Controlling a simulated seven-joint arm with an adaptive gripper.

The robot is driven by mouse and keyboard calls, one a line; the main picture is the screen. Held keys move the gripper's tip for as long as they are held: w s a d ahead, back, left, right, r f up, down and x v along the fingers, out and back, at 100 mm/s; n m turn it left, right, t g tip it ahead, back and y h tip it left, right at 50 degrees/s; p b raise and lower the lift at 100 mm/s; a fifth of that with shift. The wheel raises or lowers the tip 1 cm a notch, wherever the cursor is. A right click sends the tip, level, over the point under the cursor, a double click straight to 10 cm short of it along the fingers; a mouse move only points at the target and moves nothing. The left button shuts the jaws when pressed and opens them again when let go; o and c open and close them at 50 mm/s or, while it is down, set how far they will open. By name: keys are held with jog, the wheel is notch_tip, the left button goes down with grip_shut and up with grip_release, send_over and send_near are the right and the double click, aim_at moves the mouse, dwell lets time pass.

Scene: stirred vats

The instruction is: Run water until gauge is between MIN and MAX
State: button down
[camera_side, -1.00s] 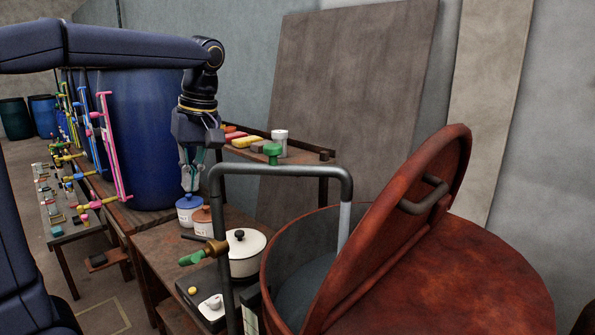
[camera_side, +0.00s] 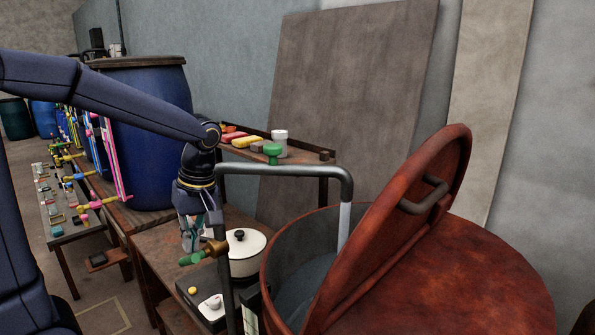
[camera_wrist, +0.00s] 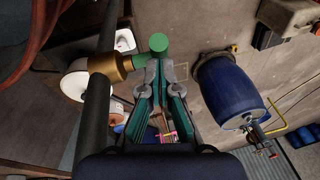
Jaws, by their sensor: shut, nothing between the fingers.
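A brass valve (camera_side: 216,250) with a green handle (camera_side: 191,258) sits on a dark pipe (camera_side: 232,170) that arches over the open red-brown vat (camera_side: 440,285). A pale, narrow length (camera_side: 344,225) hangs from the pipe's far end into the vat; I cannot tell if it is water. A grey-blue surface (camera_side: 305,283) shows inside the vat. My gripper (camera_side: 190,247) is shut and empty, pointing down just above the green handle. In the wrist view its fingertips (camera_wrist: 158,66) are close to the handle (camera_wrist: 158,43); contact is unclear. A pale strip (camera_side: 250,309) by the vat is partly hidden, with no readable marks.
The vat's lid (camera_side: 400,220) stands tilted open. A white pot (camera_side: 246,255) with a black knob stands behind the pipe. A shelf (camera_side: 310,154) behind holds a green knobbed item (camera_side: 272,152) and a white cup (camera_side: 281,138). A blue barrel (camera_side: 145,140) stands at left.

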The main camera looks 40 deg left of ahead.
aim_at(198, 256)
jog(key=shift+d+y, duration=0.3)
jog(key=shift+y, duration=0.4)
jog(key=shift+d+f+y, duration=0.3)
jog(key=shift+d+y, duration=0.2)
jog(key=shift+y, duration=0.5)
jog(key=y, duration=0.1)
jog(key=d+f+y, duration=0.1)
jog(key=shift+d+y, duration=0.1)
jog(key=shift+y, duration=0.2)
jog(key=shift+d+f, duration=0.1)
jog(key=shift+f, duration=0.05)
